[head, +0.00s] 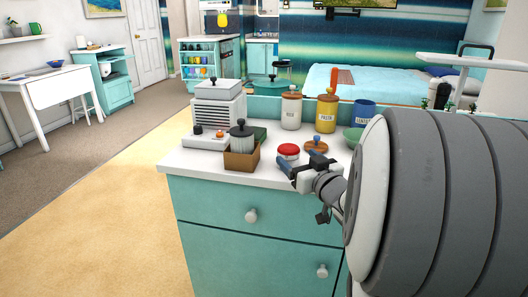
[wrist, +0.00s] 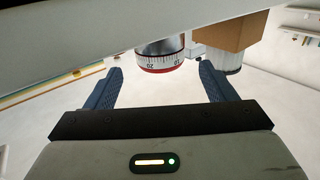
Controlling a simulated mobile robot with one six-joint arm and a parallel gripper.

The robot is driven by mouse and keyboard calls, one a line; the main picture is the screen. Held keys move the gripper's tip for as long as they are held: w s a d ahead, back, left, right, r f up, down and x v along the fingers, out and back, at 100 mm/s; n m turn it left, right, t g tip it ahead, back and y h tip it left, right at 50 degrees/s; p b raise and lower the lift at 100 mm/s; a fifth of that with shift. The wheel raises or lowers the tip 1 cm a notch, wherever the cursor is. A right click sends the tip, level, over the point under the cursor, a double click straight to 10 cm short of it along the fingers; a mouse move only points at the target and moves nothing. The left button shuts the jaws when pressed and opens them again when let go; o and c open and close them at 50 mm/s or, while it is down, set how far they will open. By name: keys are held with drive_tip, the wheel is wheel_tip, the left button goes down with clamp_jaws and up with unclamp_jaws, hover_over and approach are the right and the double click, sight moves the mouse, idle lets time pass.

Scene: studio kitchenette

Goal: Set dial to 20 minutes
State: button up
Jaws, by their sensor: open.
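The dial is a small round timer (head: 288,150) with a red top and a white body, standing on the white counter near its front edge. In the wrist view the dial (wrist: 160,53) appears upside down, with a red rim and a white number band; 20 and 10 can be read. My gripper (head: 300,164) is open at the front right of the dial in the head view. In the wrist view the two blue fingers of my gripper (wrist: 161,76) stand left and right of the dial, with no visible contact. The dial's pointer mark is not clear.
A brown box (head: 241,159) holding a dark-lidded jar stands left of the dial; it also shows in the wrist view (wrist: 232,28). A wooden-knobbed lid (head: 317,147) lies behind right. Canisters and a scale (head: 206,137) stand farther back. The counter's front left corner is clear.

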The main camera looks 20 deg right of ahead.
sight(289, 150)
drive_tip(key=w, duration=0.3)
drive_tip(key=w+b, duration=0.1)
drive_tip(key=w, duration=0.2)
drive_tip(key=shift+a, duration=0.2)
drive_tip(key=shift+c, duration=0.4)
drive_tip(key=c, duration=0.9)
drive_tip(key=shift+a, duration=0.15)
